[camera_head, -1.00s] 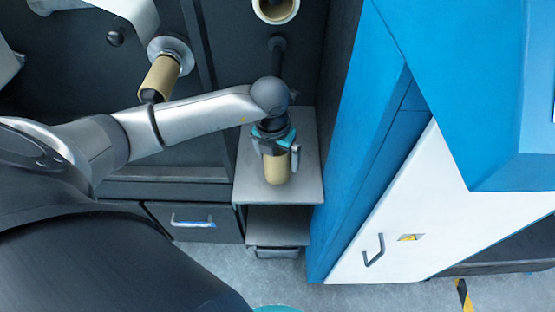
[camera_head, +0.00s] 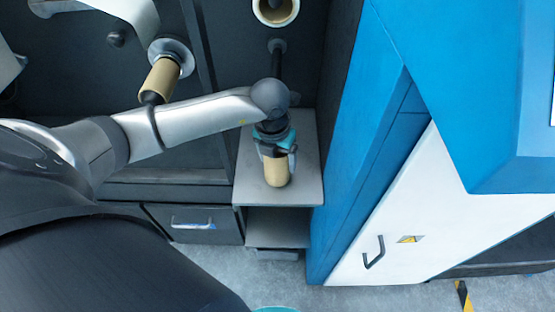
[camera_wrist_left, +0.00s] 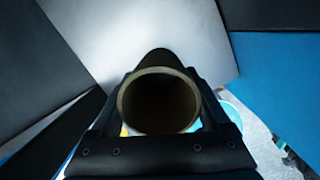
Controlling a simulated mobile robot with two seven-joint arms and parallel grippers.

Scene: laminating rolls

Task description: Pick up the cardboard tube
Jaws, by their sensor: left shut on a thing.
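The cardboard tube (camera_head: 277,172) is a short tan cylinder on or just above the small grey shelf (camera_head: 309,187). I cannot tell whether it touches the shelf. My left gripper (camera_head: 275,148) is shut on the tube near its upper end. In the left wrist view, the tube's round open end (camera_wrist_left: 158,101) faces the camera, between the two dark fingers of the gripper (camera_wrist_left: 158,128). My right gripper is not in view.
Another tan tube (camera_head: 160,78) sits on a spindle at the upper left, close above my left arm. A third roll (camera_head: 276,8) is at the top. A blue machine panel (camera_head: 360,170) rises right of the shelf. A drawer (camera_head: 195,224) is below left.

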